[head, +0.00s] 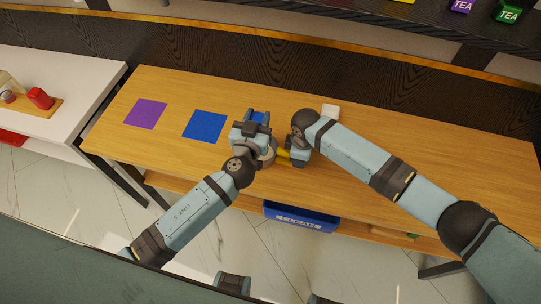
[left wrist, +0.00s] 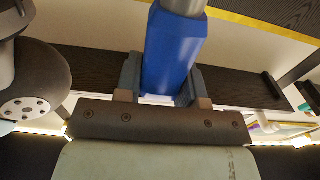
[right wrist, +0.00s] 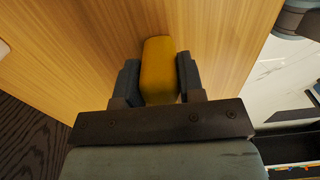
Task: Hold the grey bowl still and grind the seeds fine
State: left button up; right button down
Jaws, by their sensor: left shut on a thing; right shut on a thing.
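My left gripper (head: 257,125) is over the middle of the wooden counter. In the left wrist view it is shut on a blue handle (left wrist: 172,50) with a grey round shaft (left wrist: 184,6) at its end. A grey rounded form, apparently the grey bowl (head: 268,160), shows partly below my left gripper. My right gripper (head: 290,156) is low beside it, on its right. It is shut on a yellow handle (right wrist: 158,68), whose yellow also shows in the head view (head: 283,153). The inside of the bowl and any seeds are hidden by my left gripper and arm.
A purple mat (head: 146,113) and a blue mat (head: 205,126) lie on the counter (head: 440,150) to the left. A small white object (head: 330,110) stands behind my right wrist. A blue bin marked CLEAN (head: 300,217) is below the front edge. The counter's right part is clear.

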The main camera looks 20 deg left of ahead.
pick_arm(q)
jog(key=shift+r, duration=2.45)
pick_arm(e)
jog(key=shift+d+f, duration=0.1)
jog(key=shift+f, duration=0.05)
pick_arm(q)
jog(key=shift+w, duration=0.1)
pick_arm(e)
jog(key=c, duration=0.6)
grip_release()
jog(key=shift+c, duration=0.2)
jog(key=shift+r, duration=3.85)
notch_tip(320, 180, up, 12)
